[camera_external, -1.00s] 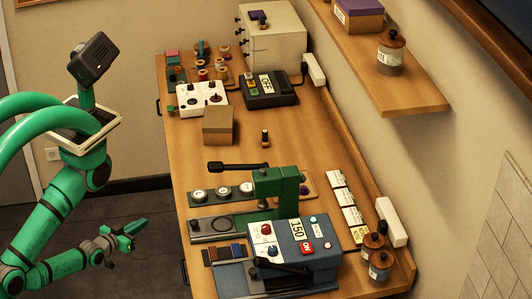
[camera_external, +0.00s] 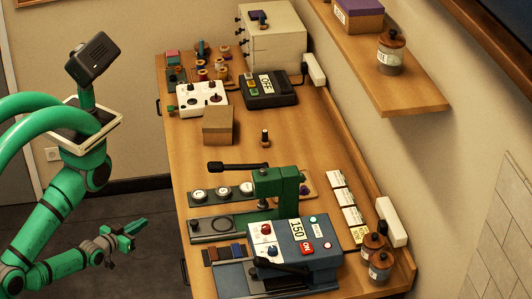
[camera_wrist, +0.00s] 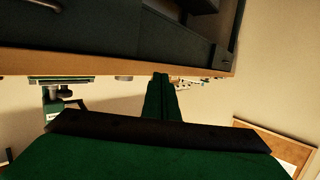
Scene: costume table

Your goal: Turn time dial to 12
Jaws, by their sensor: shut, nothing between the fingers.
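A blue press machine (camera_external: 318,262) stands at the near end of the wooden table. Its top shows a 150 display (camera_external: 297,231), a red ON button (camera_external: 306,247), a red knob (camera_external: 266,229) and a dark blue knob (camera_external: 272,250). Knob markings are too small to read, so I cannot tell which one is the time dial. My gripper (camera_external: 139,227) is off the table's left edge, apart from the machine. Its green fingers are shut and empty; they show together in the wrist view (camera_wrist: 162,95).
A green lever press (camera_external: 275,190) stands just behind the blue machine. A cardboard box (camera_external: 218,125) and a black device reading OFF (camera_external: 268,88) sit farther back. Floor left of the table is clear.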

